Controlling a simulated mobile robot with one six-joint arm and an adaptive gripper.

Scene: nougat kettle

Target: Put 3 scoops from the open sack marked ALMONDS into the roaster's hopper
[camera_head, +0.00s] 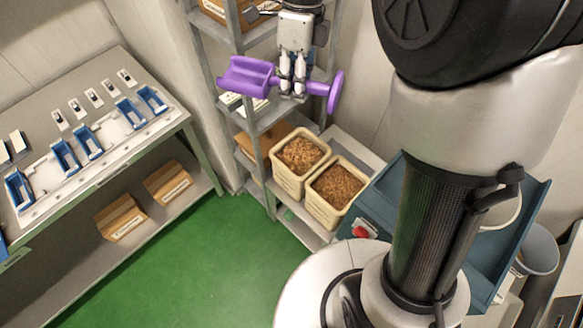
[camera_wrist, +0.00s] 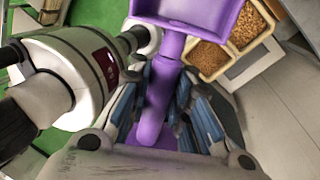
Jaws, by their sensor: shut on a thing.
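My gripper (camera_head: 292,88) is shut on the handle of a purple scoop (camera_head: 244,77), held in the air in front of the shelf rack. The scoop's pan points left in the head view. The wrist view shows the scoop's pan (camera_wrist: 190,10) as plain purple, with no nuts visible in the part shown. Two cream open containers, one farther back (camera_head: 284,179) and one nearer (camera_head: 317,208), hold brown bits and stand below and right of my gripper. I can read no ALMONDS mark on either. I cannot make out the roaster's hopper for certain.
A blue-grey sloped tray (camera_head: 533,205) sits partly behind my arm, near a red button (camera_head: 360,232) and a grey bucket (camera_head: 541,246). A grey rack (camera_head: 205,65) stands behind my gripper. A workbench (camera_head: 120,165) is at left. Green floor (camera_head: 190,265) is clear between.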

